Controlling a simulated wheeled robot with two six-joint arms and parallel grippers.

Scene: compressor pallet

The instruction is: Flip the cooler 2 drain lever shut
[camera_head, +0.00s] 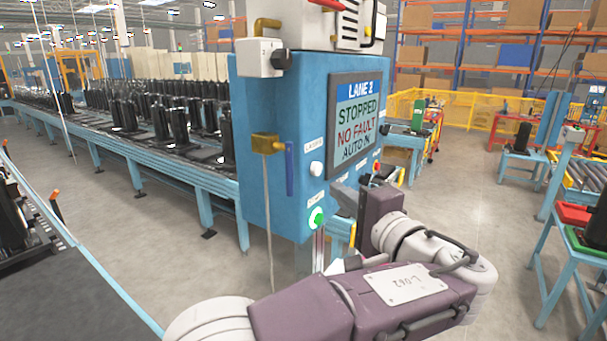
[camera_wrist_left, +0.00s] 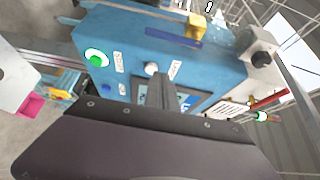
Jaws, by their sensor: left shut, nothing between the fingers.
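A brass valve (camera_head: 266,143) sits on the left edge of the blue cabinet, with a thin pipe running down from it. Its blue lever (camera_head: 289,168) hangs straight down, roughly in line with the pipe. No label naming cooler 2 is readable. The wrist view shows the brass valve (camera_wrist_left: 197,24) and blue lever (camera_wrist_left: 174,37) near the top. My left gripper (camera_head: 343,194) is in front of the cabinet, right of and below the lever and apart from it. Its fingers (camera_wrist_left: 163,90) are shut and empty. My right gripper is not in view.
The cabinet front carries a white knob (camera_head: 316,168), a green button (camera_head: 316,217) and a screen (camera_head: 355,120) reading LANE 2 STOPPED. A grey box (camera_head: 262,57) and another brass fitting (camera_head: 266,25) are above the valve. A conveyor (camera_head: 110,140) with black units runs behind at left.

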